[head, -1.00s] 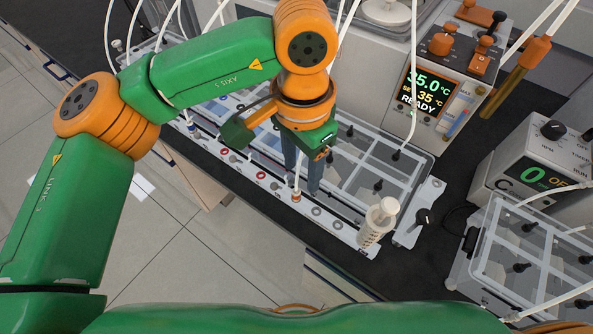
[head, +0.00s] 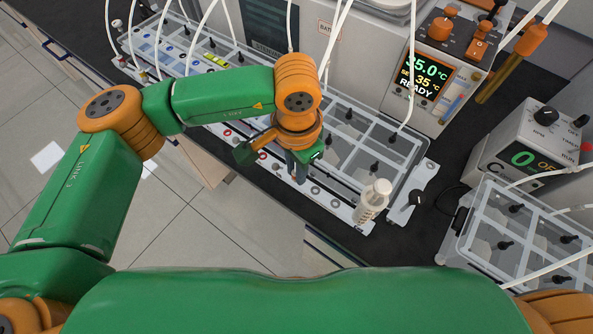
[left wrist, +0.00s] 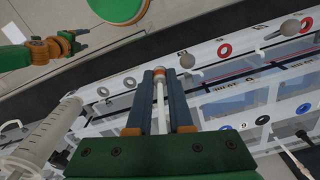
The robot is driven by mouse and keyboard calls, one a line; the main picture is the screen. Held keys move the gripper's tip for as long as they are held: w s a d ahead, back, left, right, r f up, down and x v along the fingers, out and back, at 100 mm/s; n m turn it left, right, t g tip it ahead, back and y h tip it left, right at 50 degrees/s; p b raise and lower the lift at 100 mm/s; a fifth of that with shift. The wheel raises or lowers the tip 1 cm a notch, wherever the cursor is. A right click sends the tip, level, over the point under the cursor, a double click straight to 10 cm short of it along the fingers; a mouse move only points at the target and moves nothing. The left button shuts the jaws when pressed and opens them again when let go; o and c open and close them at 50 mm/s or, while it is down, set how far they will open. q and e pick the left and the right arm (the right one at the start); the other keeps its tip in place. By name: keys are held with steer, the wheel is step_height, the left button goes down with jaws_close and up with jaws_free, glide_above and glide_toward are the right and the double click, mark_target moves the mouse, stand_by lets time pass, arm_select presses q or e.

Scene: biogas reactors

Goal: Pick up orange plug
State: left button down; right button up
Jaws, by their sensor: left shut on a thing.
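My left gripper (head: 298,177) reaches down over the white port rail (head: 325,203) at the front of the tank. In the left wrist view its two dark fingers (left wrist: 160,78) are closed around the small orange plug (left wrist: 159,71) at their tips. A white tube runs from the plug back between the fingers. In the head view the plug is hidden by the gripper. Whether the plug still sits in its port I cannot tell. My right gripper (left wrist: 72,41) shows small at the upper left of the left wrist view, empty, its fingers apart, away from the rail.
A white syringe-like cylinder (head: 372,202) stands at the rail's right end; it also shows in the left wrist view (left wrist: 42,130). Grey round plugs and coloured ring ports line the rail. White tubes hang over the clear tank (head: 345,140). Another clear tank (head: 520,225) stands right.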

arm_select(q)
steer(key=shift+r, duration=0.15)
step_height(320, 180, up, 2)
steer(key=b, duration=0.2)
steer(key=shift+r+b, duration=0.1)
steer(key=shift+b, duration=0.25)
steer(key=s+d+r+b, duration=0.2)
steer(key=s+r+b, duration=0.1)
steer(key=s+r, duration=0.7)
steer(key=s, duration=0.3)
steer(key=shift+s+d+r, duration=0.3)
steer(key=shift+s, duration=0.1)
steer(key=shift+r+p, duration=1.45)
steer(key=shift+r, duration=0.05)
